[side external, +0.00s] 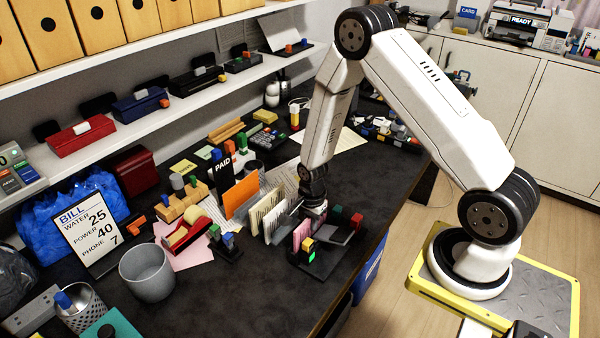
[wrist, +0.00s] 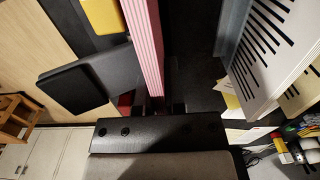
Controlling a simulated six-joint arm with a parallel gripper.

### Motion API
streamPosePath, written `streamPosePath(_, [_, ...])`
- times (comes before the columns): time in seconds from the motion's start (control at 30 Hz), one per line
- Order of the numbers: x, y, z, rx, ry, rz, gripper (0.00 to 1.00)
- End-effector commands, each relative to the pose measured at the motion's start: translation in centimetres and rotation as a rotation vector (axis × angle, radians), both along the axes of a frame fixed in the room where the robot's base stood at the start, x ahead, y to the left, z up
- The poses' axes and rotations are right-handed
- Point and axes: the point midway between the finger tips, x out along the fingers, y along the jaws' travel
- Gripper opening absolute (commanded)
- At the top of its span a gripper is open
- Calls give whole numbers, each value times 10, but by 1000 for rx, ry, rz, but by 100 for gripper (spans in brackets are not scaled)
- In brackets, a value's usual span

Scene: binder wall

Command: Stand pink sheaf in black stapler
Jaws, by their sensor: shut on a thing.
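The pink sheaf (side external: 301,233) is upright below my gripper (side external: 313,212) in the side view. In the wrist view the sheaf (wrist: 147,45) is a pink striped edge running up from my gripper (wrist: 160,108). My gripper is shut on it. The black stapler (side external: 325,262) is a dark low base on the desk with small coloured blocks and a bright green lit face. The sheaf is over or at its left side; I cannot tell whether its lower edge touches the base. A dark plate (wrist: 85,78) and a yellow block (wrist: 105,15) lie beside the sheaf in the wrist view.
Cream sheaves in a grey rack (side external: 268,215) stand close left of the sheaf, with an orange card (side external: 241,200) behind. A grey cup (side external: 147,272) and red tape dispenser (side external: 188,235) are farther left. The desk's front edge is close to the stapler's right.

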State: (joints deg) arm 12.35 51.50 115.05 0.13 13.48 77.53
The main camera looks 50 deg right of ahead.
Motion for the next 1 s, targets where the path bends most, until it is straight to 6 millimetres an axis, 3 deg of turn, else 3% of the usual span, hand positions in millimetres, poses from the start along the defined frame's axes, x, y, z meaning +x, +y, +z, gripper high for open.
streamPosePath(0.3, [0,0,-1,0,-1,0,0])
streamPosePath(0.33, [0,0,-1,0,-1,0,16])
streamPosePath(0.4, [0,0,-1,0,-1,0,38])
streamPosePath(0.47, [0,0,-1,0,-1,0,54])
streamPosePath(1.0, [1,0,5,-1,-2,0,54])
